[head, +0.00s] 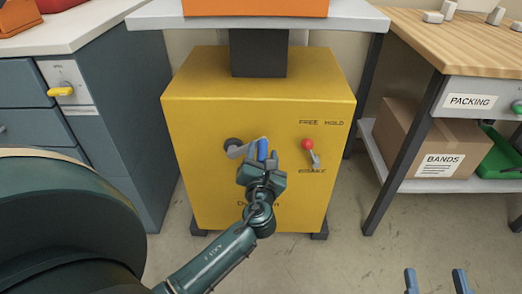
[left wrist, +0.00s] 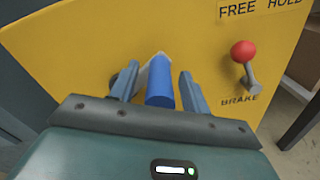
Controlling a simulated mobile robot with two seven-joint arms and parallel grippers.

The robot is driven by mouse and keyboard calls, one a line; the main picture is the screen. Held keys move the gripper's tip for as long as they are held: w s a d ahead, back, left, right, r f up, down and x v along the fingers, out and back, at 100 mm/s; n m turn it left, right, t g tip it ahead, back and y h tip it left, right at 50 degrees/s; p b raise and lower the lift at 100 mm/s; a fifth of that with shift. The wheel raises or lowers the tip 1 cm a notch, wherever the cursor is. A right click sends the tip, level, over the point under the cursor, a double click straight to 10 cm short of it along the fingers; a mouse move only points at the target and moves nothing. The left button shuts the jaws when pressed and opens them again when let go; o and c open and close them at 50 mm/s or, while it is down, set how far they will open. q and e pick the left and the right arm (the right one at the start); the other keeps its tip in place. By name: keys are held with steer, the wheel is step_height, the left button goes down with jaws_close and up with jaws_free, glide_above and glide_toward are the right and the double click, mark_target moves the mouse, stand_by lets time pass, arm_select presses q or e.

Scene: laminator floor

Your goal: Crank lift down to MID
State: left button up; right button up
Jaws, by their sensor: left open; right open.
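The yellow lift cabinet (head: 200,110) stands in the middle of the head view, with a grey column (head: 258,52) rising from its top. A crank with a grey arm (head: 237,150) and a blue handle (head: 262,149) is on its front. My left gripper (head: 262,160) is at the handle, open, with a finger on either side; the left wrist view shows the blue handle (left wrist: 160,85) between the fingers with gaps. A red-knobbed brake lever (head: 308,145) sits right of the crank, under FREE and HOLD lettering. My right gripper (head: 436,281) is open and empty at the lower right.
A grey drawer cabinet (head: 130,110) with a yellow handle stands left. A wood-topped packing bench (head: 460,45) stands right, with a BANDS box (head: 400,130) and a green bin (head: 500,155) on its shelf. The floor in front is clear at right.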

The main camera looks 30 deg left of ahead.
arm_select(q)
steer(key=shift+w, duration=0.1)
steer(key=shift+c, duration=0.5)
jaws_close()
